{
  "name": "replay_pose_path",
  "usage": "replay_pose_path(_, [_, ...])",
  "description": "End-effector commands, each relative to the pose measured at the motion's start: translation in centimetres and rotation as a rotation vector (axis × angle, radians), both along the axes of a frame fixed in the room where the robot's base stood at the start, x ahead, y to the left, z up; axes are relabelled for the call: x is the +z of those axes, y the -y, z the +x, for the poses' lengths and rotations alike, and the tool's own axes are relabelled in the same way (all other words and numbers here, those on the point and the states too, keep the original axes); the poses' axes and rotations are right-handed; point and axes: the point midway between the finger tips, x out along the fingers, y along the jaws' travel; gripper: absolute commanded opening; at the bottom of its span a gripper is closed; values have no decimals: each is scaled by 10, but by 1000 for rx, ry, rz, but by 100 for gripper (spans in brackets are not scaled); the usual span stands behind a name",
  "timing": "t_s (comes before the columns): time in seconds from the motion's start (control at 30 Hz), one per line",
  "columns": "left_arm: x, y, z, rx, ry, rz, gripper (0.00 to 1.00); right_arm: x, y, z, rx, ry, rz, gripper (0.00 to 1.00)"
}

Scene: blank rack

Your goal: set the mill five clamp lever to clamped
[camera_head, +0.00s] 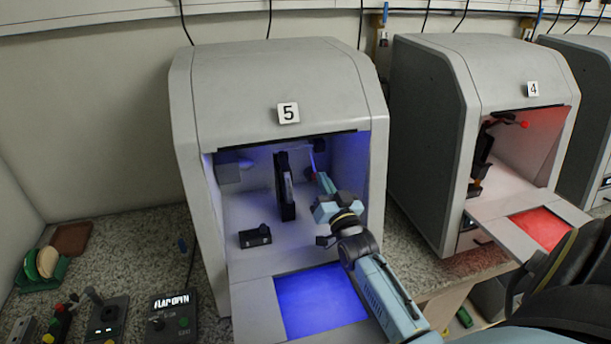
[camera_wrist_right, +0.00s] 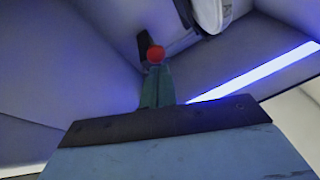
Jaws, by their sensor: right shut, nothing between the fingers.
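Mill five (camera_head: 215,88), a grey cabinet marked 5, stands open with blue light inside. My right arm reaches in through its front. The right gripper (camera_head: 322,181) is shut and empty, near the inner right wall. In the right wrist view the shut fingers (camera_wrist_right: 157,88) point at the red knob (camera_wrist_right: 155,53) of the clamp lever, which shows just past the tips. I cannot tell whether they touch. A dark lever part (camera_wrist_right: 144,40) shows behind the knob. In the head view the lever is small and partly hidden by my gripper. My left gripper is out of view.
An upright dark fixture (camera_head: 285,187) stands mid-chamber, left of my gripper. A small dark block (camera_head: 255,236) sits on the chamber floor. Mill four (camera_head: 425,130), lit red, stands to the right. A control box (camera_head: 170,318) reading "FLAP OPEN" is at lower left.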

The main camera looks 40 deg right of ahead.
Motion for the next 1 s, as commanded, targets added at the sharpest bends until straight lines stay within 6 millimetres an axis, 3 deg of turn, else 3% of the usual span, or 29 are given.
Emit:
replay_pose_path(0.1, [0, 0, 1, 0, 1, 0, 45, -7, 2, -2, -4, -16, 5, 0])
replay_pose_path(0.43, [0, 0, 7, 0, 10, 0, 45, -3, 0, 0, 0, -19, 6, 0])
replay_pose_path(0.8, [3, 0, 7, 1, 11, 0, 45, 67, 0, -2, -2, -3, 1, 0])
replay_pose_path(1.0, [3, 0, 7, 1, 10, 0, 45, 93, 0, -3, -3, -2, 0, 0])
